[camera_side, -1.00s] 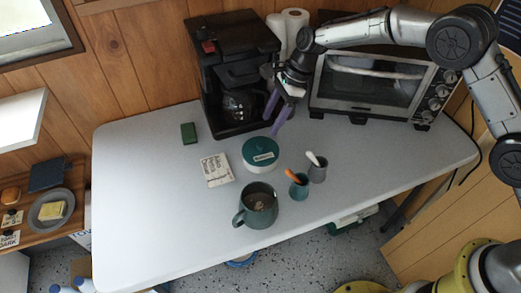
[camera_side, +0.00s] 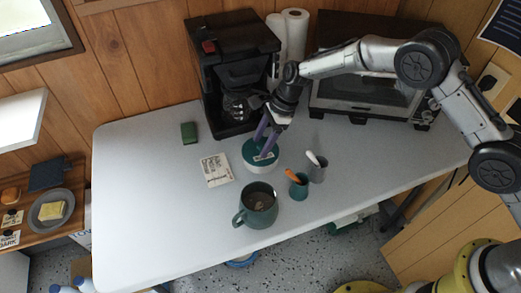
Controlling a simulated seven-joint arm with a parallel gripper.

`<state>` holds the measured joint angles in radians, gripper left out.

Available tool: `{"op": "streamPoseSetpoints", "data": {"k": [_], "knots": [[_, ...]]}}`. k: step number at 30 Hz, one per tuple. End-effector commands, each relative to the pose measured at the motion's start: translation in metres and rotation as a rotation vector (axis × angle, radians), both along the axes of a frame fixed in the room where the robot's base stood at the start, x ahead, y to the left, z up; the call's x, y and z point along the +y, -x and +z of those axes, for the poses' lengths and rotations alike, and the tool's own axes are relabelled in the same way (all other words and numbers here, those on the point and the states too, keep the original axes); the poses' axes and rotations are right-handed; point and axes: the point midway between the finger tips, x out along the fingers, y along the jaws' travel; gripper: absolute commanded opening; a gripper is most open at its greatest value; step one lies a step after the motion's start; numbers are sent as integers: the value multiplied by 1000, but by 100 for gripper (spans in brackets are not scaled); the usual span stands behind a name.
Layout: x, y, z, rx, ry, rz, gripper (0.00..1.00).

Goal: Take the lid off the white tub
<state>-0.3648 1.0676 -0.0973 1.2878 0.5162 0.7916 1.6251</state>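The white tub (camera_side: 262,168) stands on the table in front of the coffee maker, with a green lid (camera_side: 251,153) on it that bears a pale label. My gripper (camera_side: 264,149) points down at the lid, with its two purple fingers spread a little apart. The fingertips overlap the lid in this view. I cannot tell whether they touch it. The fingers hide part of the lid and its label.
A green mug (camera_side: 258,205) stands in front of the tub. Two small cups, one teal (camera_side: 299,190) and one grey (camera_side: 318,174), stand to the right with utensils in them. A printed card (camera_side: 216,170) lies to the left. The coffee maker (camera_side: 215,75) and toaster oven (camera_side: 365,100) stand behind. The table's left side is clear.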

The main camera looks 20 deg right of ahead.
Motion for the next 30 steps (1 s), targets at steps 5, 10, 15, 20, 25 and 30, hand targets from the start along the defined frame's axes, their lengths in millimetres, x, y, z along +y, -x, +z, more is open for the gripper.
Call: {"op": "streamPoseSetpoints", "data": {"k": [5, 10, 15, 20, 25, 30], "knots": [[0, 0, 0, 0, 0, 0, 31], [0, 0, 0, 0, 0, 0, 0], [0, 0, 1, 0, 0, 0, 0], [0, 0, 1, -1, 0, 0, 0], [0, 0, 5, -1, -1, 0, 0], [0, -1, 20, -4, -2, 1, 0]]}}
